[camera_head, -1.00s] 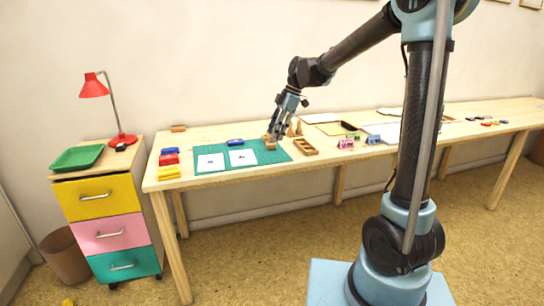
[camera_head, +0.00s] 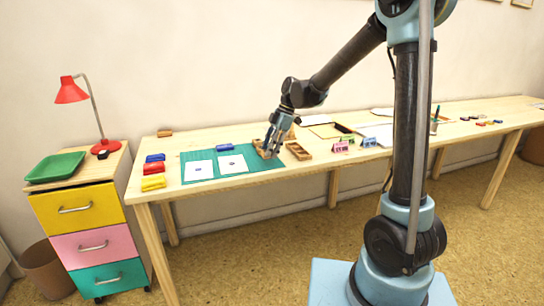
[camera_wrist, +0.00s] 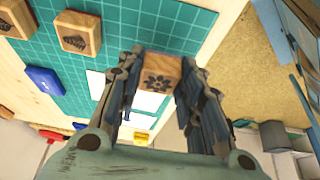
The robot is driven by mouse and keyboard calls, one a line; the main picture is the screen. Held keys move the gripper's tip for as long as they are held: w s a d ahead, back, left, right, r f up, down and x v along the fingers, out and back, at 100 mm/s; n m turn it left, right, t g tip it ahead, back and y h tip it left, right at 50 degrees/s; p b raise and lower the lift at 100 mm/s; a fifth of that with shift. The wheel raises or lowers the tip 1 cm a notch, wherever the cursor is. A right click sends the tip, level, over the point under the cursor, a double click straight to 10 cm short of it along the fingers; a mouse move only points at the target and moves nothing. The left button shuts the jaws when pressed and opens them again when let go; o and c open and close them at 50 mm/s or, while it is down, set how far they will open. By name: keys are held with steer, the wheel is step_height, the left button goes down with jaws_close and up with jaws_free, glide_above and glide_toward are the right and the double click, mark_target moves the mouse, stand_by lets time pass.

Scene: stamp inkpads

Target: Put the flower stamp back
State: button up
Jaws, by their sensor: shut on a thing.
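My gripper (camera_head: 267,153) is over the right end of the green cutting mat (camera_head: 247,180). In the wrist view my gripper (camera_wrist: 160,78) is shut on the flower stamp (camera_wrist: 160,72), a wooden block with a dark flower on the face toward the camera. In the head view my fingers and the small scale make the held stamp hard to pick out. Two other wooden stamps, one with a dark print (camera_wrist: 78,33) and one at the corner (camera_wrist: 16,14), show in the wrist view.
A wooden tray (camera_head: 298,151) stands just right of my gripper. Two white sheets (camera_head: 198,171) lie on the mat. Blue, red and yellow inkpads (camera_head: 154,169) line its left side. Small pink and blue stands (camera_head: 340,147) are further right.

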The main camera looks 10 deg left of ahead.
steer(key=shift+f, duration=1.4)
steer(key=o, duration=0.9)
